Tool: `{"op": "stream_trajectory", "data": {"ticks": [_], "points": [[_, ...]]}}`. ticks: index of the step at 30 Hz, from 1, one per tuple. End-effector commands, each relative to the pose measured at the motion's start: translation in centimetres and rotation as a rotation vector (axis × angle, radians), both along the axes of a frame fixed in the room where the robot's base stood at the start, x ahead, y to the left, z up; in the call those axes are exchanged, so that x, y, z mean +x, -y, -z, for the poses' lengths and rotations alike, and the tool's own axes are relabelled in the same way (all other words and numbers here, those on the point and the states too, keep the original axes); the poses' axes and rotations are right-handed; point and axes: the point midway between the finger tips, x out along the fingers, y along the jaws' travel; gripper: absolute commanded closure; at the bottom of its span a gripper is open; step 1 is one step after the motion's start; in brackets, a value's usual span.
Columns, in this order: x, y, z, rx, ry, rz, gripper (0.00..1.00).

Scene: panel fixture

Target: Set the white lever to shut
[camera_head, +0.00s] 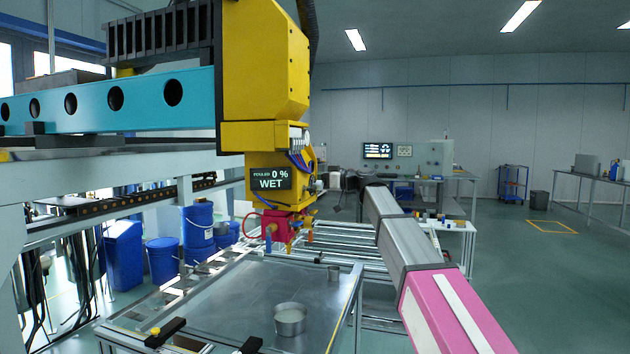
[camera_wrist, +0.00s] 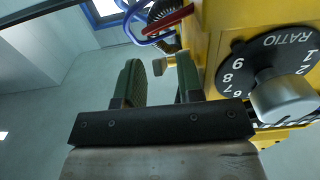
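The yellow machine head (camera_head: 265,80) hangs from a teal beam and carries a display reading "FOULER 0 % WET" (camera_head: 270,179). My gripper (camera_head: 338,182) is at the right side of its lower part, small and dark in the head view. In the wrist view my gripper (camera_wrist: 159,65) has two green fingers standing apart, with a gap between them. A black dial marked RATIO (camera_wrist: 270,65) with a grey knob (camera_wrist: 284,96) is on the yellow face right of the fingers. I cannot pick out the white lever with certainty in either view.
A red part (camera_wrist: 170,20) and blue hoses (camera_wrist: 140,25) are beyond the fingertips. A red fitting (camera_head: 280,228) hangs below the head. A metal table (camera_head: 235,300) with a round pan (camera_head: 290,319) lies beneath. Open floor is to the right.

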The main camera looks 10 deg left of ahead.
Motion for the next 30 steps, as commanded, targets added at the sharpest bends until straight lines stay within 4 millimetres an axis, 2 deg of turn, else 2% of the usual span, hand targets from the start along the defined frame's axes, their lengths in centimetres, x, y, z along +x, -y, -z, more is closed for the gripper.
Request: {"op": "stream_trajectory", "data": {"ticks": [9,10,12,13,20,30], "points": [[0.02,-0.3,0.02,0.0,0.0,0.001,0.66],[0.02,-0.29,0.02,0.0,0.0,0.001,0.69],[0.02,-0.28,0.02,0.0,0.0,0.0,0.92],[0.02,-0.28,0.02,0.0,0.0,0.0,1.0],[0.0,-0.33,0.14,0.012,0.001,-0.001,1.0],[0.03,-0.67,0.69,0.132,0.009,0.0,1.0]]}}
